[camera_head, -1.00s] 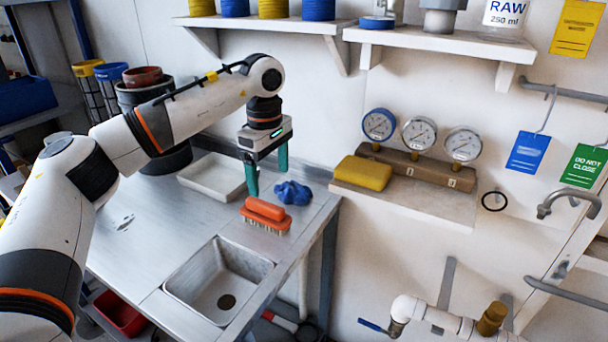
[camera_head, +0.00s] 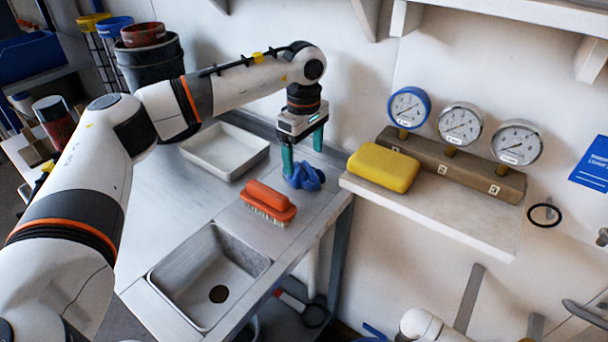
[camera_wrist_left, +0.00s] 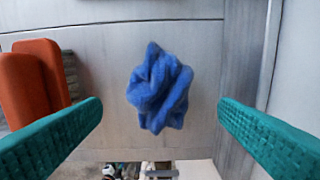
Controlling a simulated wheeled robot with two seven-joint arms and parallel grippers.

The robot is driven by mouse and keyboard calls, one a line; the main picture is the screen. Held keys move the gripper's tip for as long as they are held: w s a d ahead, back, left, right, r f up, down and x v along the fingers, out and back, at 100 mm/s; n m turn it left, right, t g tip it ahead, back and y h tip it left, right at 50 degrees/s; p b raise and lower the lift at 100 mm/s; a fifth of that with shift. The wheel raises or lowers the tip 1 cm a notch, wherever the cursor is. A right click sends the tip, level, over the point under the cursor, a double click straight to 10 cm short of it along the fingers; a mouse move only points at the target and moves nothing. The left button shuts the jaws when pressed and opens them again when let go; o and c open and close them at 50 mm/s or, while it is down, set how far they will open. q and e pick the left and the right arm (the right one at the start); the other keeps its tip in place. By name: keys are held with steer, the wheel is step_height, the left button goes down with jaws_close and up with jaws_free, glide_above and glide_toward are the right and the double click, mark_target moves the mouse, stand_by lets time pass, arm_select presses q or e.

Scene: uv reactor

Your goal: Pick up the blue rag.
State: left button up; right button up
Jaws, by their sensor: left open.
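The blue rag (camera_head: 306,177) lies crumpled on the steel counter, near its back right corner. In the left wrist view the rag (camera_wrist_left: 160,87) sits between the two green fingers, with a clear gap on each side. My left gripper (camera_head: 303,158) is open and points down over the rag; it also shows in the left wrist view (camera_wrist_left: 160,125). One finger partly overlaps the rag's left side in the head view. I cannot tell the exact height of the fingertips.
An orange brush (camera_head: 268,201) lies just left of the rag, close to one finger in the wrist view. A white tray (camera_head: 222,172) stands behind it. A sink (camera_head: 165,270) is at the front. A wall shelf (camera_head: 440,215) with a yellow sponge (camera_head: 384,167) is close on the right.

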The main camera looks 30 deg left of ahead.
mark_target(304, 168)
arm_select(q)
step_height(304, 168, down, 5)
steer(key=shift+r, duration=0.15)
steer(key=c, duration=1.1)
arm_select(e)
steer(key=shift+w+r, duration=0.4)
steer(key=shift+r, duration=0.4)
